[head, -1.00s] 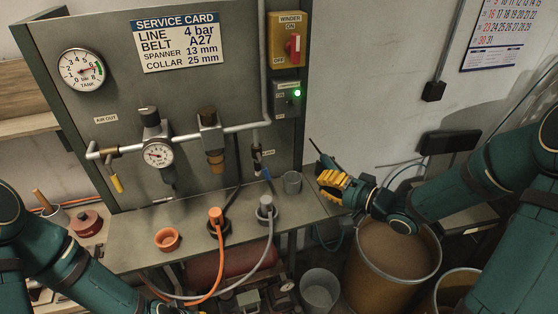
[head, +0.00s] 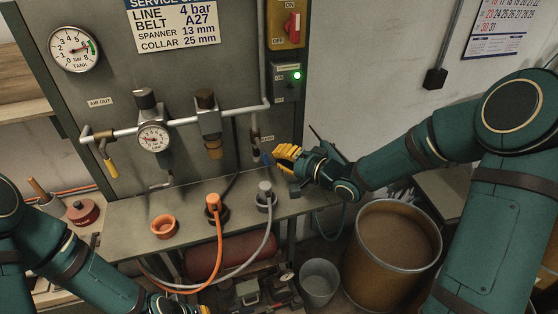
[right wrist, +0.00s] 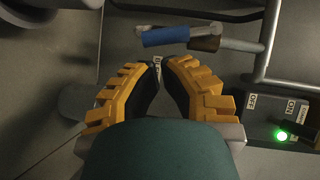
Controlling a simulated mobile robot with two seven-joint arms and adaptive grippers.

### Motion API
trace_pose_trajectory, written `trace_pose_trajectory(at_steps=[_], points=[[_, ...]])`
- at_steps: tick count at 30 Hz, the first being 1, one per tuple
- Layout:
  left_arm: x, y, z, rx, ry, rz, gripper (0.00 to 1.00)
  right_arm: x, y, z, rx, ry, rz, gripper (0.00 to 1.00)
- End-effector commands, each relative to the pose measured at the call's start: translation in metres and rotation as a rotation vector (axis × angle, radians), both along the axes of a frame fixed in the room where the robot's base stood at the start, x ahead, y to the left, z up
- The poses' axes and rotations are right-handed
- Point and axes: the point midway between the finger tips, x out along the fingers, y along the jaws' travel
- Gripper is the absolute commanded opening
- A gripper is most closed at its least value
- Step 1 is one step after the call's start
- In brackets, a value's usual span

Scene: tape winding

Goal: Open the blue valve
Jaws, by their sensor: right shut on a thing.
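The blue valve (head: 266,158) has a short blue handle low on the right of the grey panel. In the right wrist view its blue handle (right wrist: 165,36) lies almost level, just beyond my fingertips, with a visible gap. My right gripper (head: 276,152) is right beside the handle in the head view; it also shows in the right wrist view (right wrist: 162,64). Its yellow fingers are close together on a thing I cannot make out; the handle is not seen between them. My left gripper (head: 178,306) is cut off at the bottom edge.
Metal pipes (head: 188,122) run along the panel. The switch box with the green light (right wrist: 283,133) is right of my right fingers. An orange hose plug (head: 213,203) and a grey hose plug (head: 265,194) stand on the bench. A drum (head: 392,245) and a bucket (head: 319,282) stand below.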

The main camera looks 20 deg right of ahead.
Motion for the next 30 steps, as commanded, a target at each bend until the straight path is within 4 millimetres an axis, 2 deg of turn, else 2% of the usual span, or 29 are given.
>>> trace_pose_trajectory(at_steps=[4, 16, 25, 30], points=[[-0.001, 0.0, -0.002, 0.0, 0.002, -0.002, 0.0, 0.001, 0.007, -0.003, -0.001, 0.001, 0.0, 0.0], [0.0, 0.0, 0.0, 0.0, 0.001, 0.0, 0.0, 0.001, 0.008, -0.003, 0.013, 0.003, -0.001, 0.0], [0.002, 0.0, 0.007, 0.002, -0.006, 0.004, 0.0, 0.0, 0.019, -0.013, 0.237, 0.013, -0.002, 0.0], [0.002, 0.0, 0.006, 0.001, -0.005, 0.004, 0.0, 0.0, 0.022, -0.014, 0.299, 0.01, -0.001, 0.0]])
